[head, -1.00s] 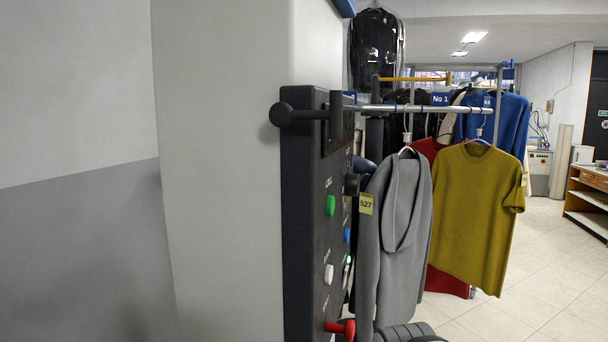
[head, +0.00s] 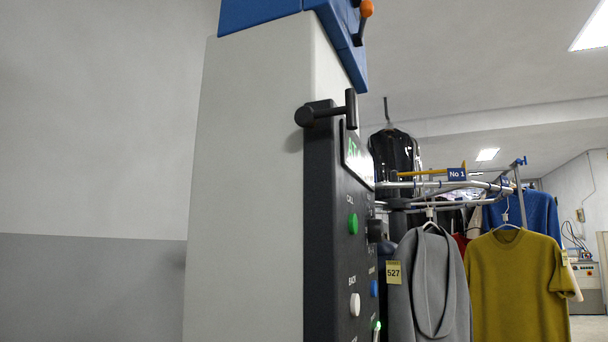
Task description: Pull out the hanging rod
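A silver horizontal rod (head: 412,184) shows in the head view, right of a dark control panel (head: 321,230). The panel hides the rod's near end. A black round-ended handle (head: 328,112) with an upright arm sticks out at the panel's top; I cannot tell whether it joins the rod. My gripper is out of view.
The panel carries a green button (head: 352,223), a white button (head: 355,304) and a lit display (head: 357,158). A pale column (head: 250,180) and a blue housing (head: 255,12) stand close on the left. A yellow bar (head: 428,172) and more clothes are behind.

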